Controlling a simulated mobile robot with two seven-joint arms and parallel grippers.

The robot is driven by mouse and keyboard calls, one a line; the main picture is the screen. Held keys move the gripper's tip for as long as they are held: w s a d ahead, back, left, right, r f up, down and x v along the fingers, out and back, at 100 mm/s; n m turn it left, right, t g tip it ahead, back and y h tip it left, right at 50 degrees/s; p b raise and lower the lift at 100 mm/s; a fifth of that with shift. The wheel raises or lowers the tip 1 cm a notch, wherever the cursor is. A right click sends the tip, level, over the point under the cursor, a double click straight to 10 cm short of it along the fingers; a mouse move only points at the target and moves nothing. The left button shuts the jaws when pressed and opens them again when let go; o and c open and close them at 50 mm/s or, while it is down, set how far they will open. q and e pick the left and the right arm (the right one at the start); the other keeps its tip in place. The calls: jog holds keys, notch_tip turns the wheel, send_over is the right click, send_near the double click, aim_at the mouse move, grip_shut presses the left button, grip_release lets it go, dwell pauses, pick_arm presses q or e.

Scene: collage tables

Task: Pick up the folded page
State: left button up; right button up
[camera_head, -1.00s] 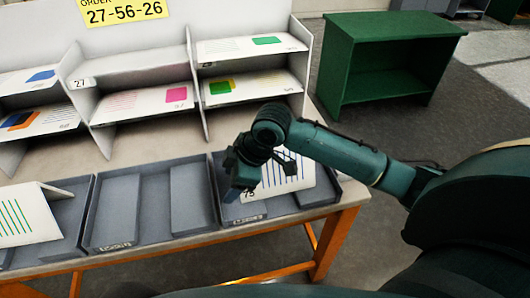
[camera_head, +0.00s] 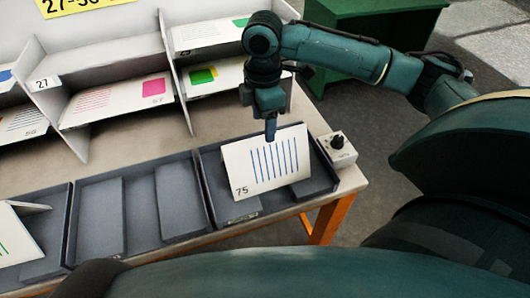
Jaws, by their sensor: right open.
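A white folded page (camera_head: 268,165) with blue vertical stripes and the number 75 stands tilted like a tent in the right-hand grey tray (camera_head: 325,184). My right gripper (camera_head: 270,134) points down at the middle of the page's top edge. Its visible fingertip slightly overlaps that edge in the picture. The gripper is open, seen side-on, so its second finger is hidden, and I cannot tell whether it touches the page. Another folded page (camera_head: 14,240) with green stripes is partly in view in the left tray. My left gripper is not in view.
The middle grey tray (camera_head: 130,243) is empty. A small box with a black knob (camera_head: 337,143) sits right of the trays. A white shelf (camera_head: 95,72) holding printed sheets rises behind. A green cabinet (camera_head: 378,20) stands beyond the table.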

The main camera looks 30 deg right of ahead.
aim_at(265, 154)
jog(key=shift+d+f, duration=0.15)
jog(key=shift+f, duration=1.35)
jog(key=shift+d+f, duration=0.15)
jog(key=shift+f, duration=1.3)
jog(key=shift+c, duration=0.6)
jog(key=c, duration=1.2)
